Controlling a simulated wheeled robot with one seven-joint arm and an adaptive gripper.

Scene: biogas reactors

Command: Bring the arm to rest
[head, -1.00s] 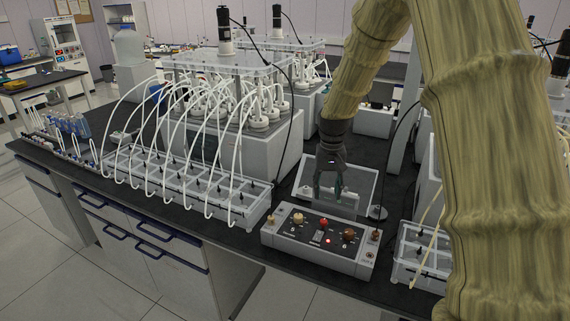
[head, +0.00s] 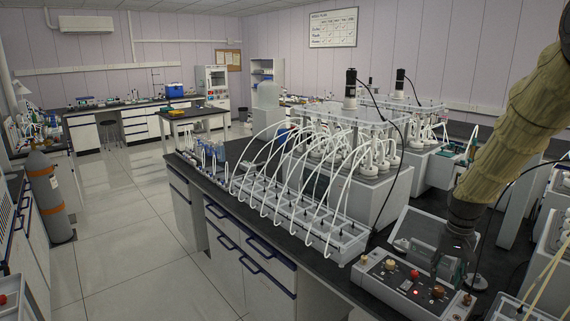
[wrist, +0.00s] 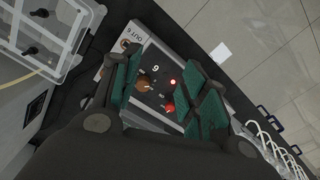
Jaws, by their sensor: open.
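My gripper (head: 451,264) is open and empty at the lower right of the head view. It points down above the control box (head: 378,287), a light-grey unit with a dark panel, a red knob, brown knobs and a lit red lamp. In the wrist view the green-padded fingers (wrist: 160,92) stand apart, with the control box (wrist: 143,38) and its red and brown knobs visible between and beyond them. I cannot tell whether a fingertip touches the box. My upper arm is cut off by the right edge of the head view.
A white rack with looping tubes (head: 285,215) stands left of the control box, with a reactor block (head: 375,190) behind it. Another clear-lidded box (wrist: 50,30) lies beside the control box. A grey gas cylinder (head: 47,195) stands far left. The tiled floor (head: 140,250) is open.

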